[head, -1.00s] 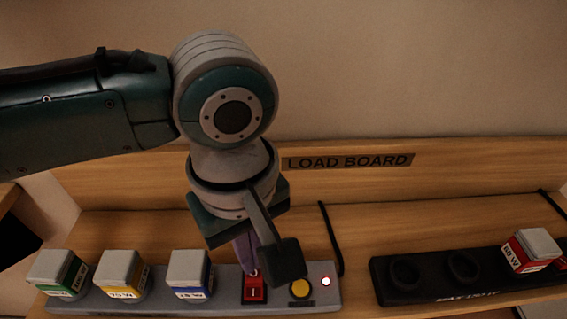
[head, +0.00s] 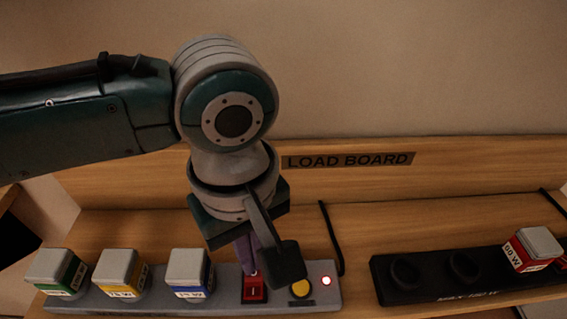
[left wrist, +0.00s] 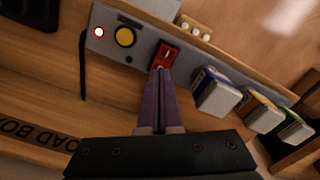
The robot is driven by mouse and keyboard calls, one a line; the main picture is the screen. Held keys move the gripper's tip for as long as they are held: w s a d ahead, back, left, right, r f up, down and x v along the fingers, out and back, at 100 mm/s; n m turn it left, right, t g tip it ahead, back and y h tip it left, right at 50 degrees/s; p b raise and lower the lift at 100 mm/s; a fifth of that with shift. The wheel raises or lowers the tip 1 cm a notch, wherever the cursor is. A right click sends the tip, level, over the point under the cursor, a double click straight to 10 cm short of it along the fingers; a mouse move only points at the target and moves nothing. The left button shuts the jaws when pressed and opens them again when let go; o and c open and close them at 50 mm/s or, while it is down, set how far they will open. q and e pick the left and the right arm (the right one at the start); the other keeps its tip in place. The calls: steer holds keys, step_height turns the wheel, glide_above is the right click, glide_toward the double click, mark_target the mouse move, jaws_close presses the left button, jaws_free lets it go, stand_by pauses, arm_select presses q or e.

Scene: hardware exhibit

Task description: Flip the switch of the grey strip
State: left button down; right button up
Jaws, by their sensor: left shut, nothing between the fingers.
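The grey strip (head: 222,302) lies along the front of the wooden board, with a red rocker switch (head: 254,289), a yellow button (head: 300,288) and a lit red lamp (head: 326,281) at its right end. Green, yellow and blue banded plugs stand in its left part. My left gripper (head: 247,268) points down at the red switch, its purple fingers shut and empty. In the left wrist view the fingertips (left wrist: 161,72) are at the near edge of the red switch (left wrist: 166,54); whether they touch it I cannot tell. My right gripper is not in view.
A black strip (head: 450,297) with empty round sockets and a red-banded plug (head: 533,249) lies to the right. A "LOAD BOARD" label (head: 348,160) is on the back panel. A black cable (head: 330,238) runs behind the grey strip's right end.

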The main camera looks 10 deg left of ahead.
arm_select(q)
steer(key=shift+f+b, duration=0.3)
steer(key=shift+f, duration=0.4)
steer(key=shift+r, duration=0.1)
step_height(320, 180, up, 7)
steer(key=p, duration=0.9)
steer(key=shift+d, duration=0.1)
stand_by(0.5)
